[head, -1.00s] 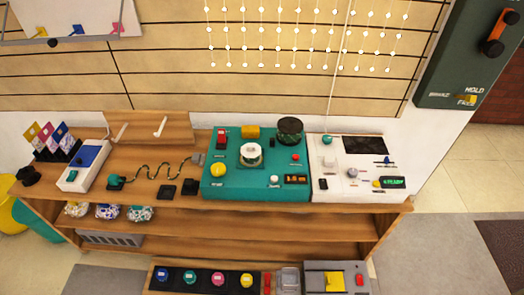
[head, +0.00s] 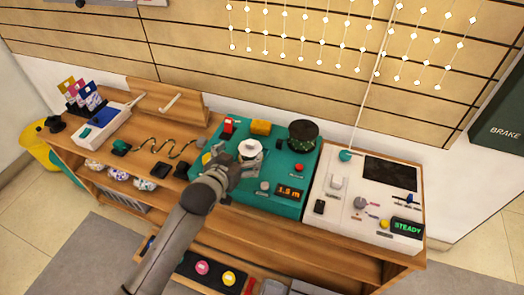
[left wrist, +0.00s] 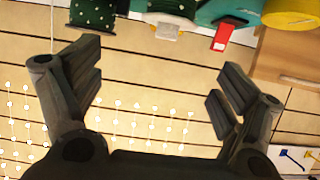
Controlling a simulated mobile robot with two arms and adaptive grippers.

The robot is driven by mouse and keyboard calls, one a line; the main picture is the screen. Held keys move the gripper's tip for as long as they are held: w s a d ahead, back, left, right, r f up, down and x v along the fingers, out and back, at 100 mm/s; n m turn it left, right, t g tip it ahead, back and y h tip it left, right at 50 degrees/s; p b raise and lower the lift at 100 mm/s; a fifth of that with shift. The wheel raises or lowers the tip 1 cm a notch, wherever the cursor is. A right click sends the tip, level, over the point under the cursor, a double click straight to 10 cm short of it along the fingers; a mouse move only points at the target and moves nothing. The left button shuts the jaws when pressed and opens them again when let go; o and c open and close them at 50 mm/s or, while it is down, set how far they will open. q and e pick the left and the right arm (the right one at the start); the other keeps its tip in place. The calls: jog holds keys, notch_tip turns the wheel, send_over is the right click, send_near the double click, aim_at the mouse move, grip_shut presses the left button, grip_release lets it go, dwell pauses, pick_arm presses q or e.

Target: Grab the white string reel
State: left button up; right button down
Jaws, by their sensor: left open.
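The white reel (head: 250,149) sits on the teal machine (head: 290,205) on the wooden bench. My left gripper (head: 243,167) is at the near side of the reel in the head view and hides part of it. Whether it touches the reel I cannot tell. In the left wrist view the fingers of this gripper (left wrist: 160,88) are spread apart with nothing between them. A pale-rimmed part, perhaps the reel, is cut off at the top edge there. My right gripper is not in view.
A white panel (head: 325,185) stands to the right. Bead strings (head: 340,40) hang on the slatted wall.

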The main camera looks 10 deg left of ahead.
aim_at(250, 144)
pick_arm(q)
jog(key=shift+a+f+b+x, duration=0.15)
jog(key=shift+a+x, duration=0.05)
jog(key=shift+x, duration=2.4)
jog(key=shift+a+f+b+x, duration=0.1)
jog(key=shift+a+b+x, duration=0.05)
jog(key=shift+x, duration=2.45)
jog(key=shift+s, duration=0.1)
jog(key=shift+c, duration=0.5)
jog(key=c, duration=1)
